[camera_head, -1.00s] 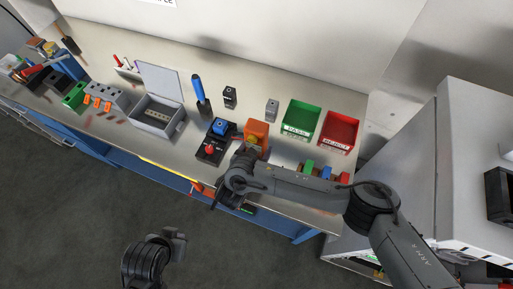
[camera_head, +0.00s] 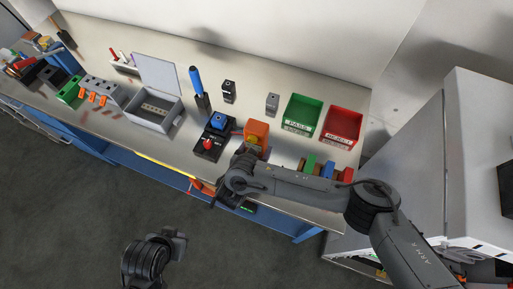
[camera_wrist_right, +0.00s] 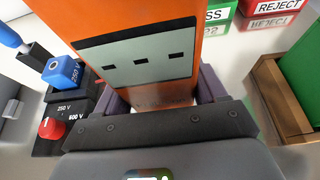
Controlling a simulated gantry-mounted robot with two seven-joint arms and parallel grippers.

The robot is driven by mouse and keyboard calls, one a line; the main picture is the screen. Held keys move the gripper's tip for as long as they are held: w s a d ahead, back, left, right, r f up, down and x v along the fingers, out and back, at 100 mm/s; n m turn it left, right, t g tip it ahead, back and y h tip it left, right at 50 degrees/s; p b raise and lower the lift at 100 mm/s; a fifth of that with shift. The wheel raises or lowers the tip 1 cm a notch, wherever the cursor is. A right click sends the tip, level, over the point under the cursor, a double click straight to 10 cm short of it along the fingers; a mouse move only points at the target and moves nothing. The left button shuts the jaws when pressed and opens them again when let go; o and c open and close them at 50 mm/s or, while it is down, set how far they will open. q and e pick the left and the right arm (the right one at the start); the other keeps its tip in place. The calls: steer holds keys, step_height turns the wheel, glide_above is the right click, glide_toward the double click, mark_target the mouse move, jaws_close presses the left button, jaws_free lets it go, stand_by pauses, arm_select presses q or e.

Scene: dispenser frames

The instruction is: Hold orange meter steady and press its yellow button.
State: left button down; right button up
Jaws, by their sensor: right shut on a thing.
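The orange meter (camera_head: 259,128) stands near the front of the bench in the head view, with a small yellow patch on its near side. My right gripper (camera_head: 246,154) is at its near side. In the right wrist view the meter (camera_wrist_right: 185,18) shows a grey panel with three dark slots. The fingers of my right gripper (camera_wrist_right: 160,96) are on either side of its lower part, shut on it. The yellow button cannot be seen in the wrist view. My left gripper (camera_head: 168,244) is off the bench, over the floor at the bottom; its jaw opening is unclear.
A black unit with a blue block (camera_head: 218,122) and red knob (camera_head: 208,144) stands just left of the meter. The green PASS tray (camera_head: 302,114) and red REJECT tray (camera_head: 341,122) lie to the right. Coloured blocks (camera_head: 327,170) are near the front edge. A grey open-lidded box (camera_head: 153,112) is left.

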steer(key=shift+f+b, duration=1.4)
steer(key=shift+f, duration=0.3)
steer(key=shift+f+b, duration=0.5)
steer(key=shift+f, duration=0.05)
